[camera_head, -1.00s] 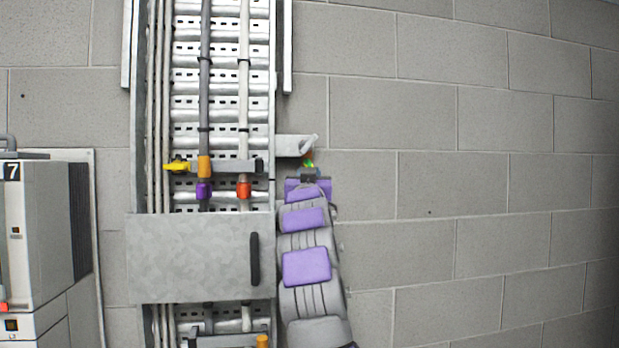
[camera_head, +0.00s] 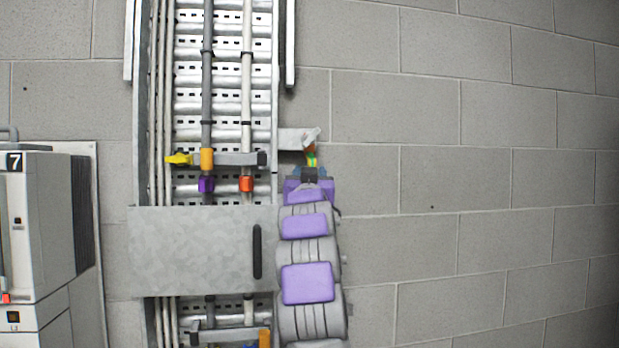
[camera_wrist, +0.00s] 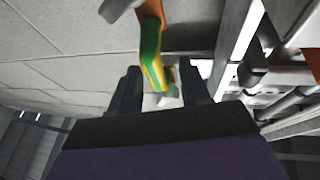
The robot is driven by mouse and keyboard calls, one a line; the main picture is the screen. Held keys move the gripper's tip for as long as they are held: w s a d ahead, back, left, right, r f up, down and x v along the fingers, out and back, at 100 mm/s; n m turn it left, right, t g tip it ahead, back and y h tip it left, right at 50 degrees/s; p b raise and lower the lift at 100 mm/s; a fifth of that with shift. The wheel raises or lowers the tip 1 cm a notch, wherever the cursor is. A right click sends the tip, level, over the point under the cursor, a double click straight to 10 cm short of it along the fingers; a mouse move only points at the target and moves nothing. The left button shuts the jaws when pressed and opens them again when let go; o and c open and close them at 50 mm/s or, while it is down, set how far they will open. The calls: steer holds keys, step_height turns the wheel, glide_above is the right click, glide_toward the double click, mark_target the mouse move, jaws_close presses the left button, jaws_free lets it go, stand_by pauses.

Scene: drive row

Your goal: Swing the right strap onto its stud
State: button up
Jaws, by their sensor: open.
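A green-and-yellow strap (camera_head: 311,158) with an orange upper part hangs below a pale metal bracket (camera_head: 292,139) on the right side of the cable ladder. My gripper (camera_head: 310,173) is just below it, pointing up. In the wrist view the strap (camera_wrist: 151,55) comes down from the top, and its lower end lies between the two dark fingers of my gripper (camera_wrist: 160,82). The fingers stand apart, with gaps beside the strap. A small pale piece lies beyond the strap's end. I cannot make out which part is the stud.
The cable ladder (camera_head: 222,100) carries vertical cables and a grey crossbar (camera_head: 235,159) with a yellow end. A metal cover plate (camera_head: 190,252) with a black handle is left of my arm. A numbered cabinet (camera_head: 35,220) stands far left. Bare block wall is on the right.

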steer(key=b+v, duration=1.1)
steer(key=v, duration=0.2)
steer(key=shift+a+f, duration=0.15)
steer(key=shift+f, duration=0.1)
steer(key=shift+s, duration=0.15)
